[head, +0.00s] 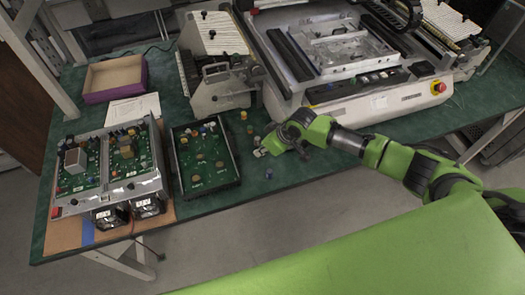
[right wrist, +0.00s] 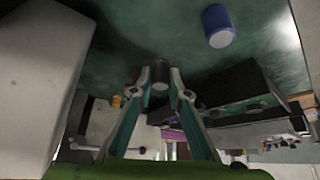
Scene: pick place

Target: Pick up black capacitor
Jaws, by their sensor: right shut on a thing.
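The black capacitor (right wrist: 159,78) is a small dark cylinder between the fingertips of my right gripper (right wrist: 160,84) in the right wrist view. The fingers are shut on its sides. In the head view my right gripper (head: 261,153) is low over the green table, to the right of the black tray. I cannot make out the black capacitor there. A blue capacitor (right wrist: 218,26) stands apart from the gripper on the table; it also shows in the head view (head: 268,173). My left gripper is not in view.
A black tray (head: 236,178) with a circuit board and several parts lies left of the gripper. Several small capacitors (head: 250,129) stand behind the gripper. A large white machine (head: 370,104) is behind it. The table's front edge is close, with clear green surface around the blue capacitor.

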